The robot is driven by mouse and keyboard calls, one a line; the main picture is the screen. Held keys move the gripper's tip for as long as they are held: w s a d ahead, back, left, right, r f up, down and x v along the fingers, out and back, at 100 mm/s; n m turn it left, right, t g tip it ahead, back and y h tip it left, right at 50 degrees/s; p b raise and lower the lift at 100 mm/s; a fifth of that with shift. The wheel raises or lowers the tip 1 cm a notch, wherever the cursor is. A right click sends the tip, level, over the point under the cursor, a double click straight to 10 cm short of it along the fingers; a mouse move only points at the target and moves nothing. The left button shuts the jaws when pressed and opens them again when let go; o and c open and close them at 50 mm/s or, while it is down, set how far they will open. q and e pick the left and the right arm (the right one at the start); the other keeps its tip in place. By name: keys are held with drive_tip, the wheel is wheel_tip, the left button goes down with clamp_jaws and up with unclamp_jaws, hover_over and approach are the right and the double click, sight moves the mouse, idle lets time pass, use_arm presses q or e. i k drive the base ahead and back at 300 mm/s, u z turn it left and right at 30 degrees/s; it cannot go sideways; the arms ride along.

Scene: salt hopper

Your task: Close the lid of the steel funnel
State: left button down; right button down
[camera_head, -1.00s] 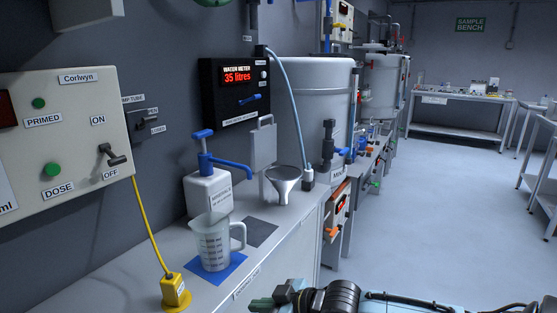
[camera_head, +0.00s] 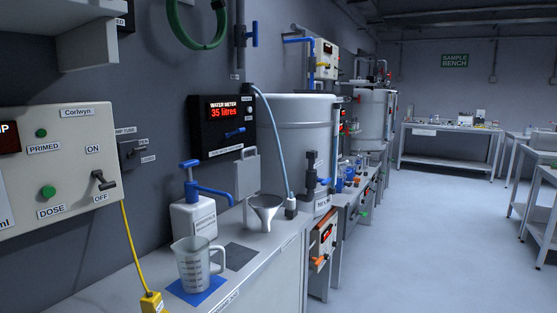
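The steel funnel (camera_head: 265,210) sits on the grey bench, right of the pump bottle. Its lid (camera_head: 247,174), a flat grey plate with a handle on top, stands upright behind the funnel, so the funnel mouth is uncovered. Neither of my grippers shows in the head view now.
A clear measuring jug (camera_head: 194,264) stands on a blue mat (camera_head: 205,291) at the bench front. A white pump bottle (camera_head: 193,220) with a blue spout is left of the funnel. A dark square mat (camera_head: 240,256) lies bare. A white tank (camera_head: 300,140) stands behind.

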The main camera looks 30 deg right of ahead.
sight(246, 171)
drive_tip(key=z, duration=0.1)
drive_tip(key=k, duration=0.35)
drive_tip(key=z, duration=1.2)
drive_tip(key=i, duration=0.95)
drive_tip(key=u, duration=0.35)
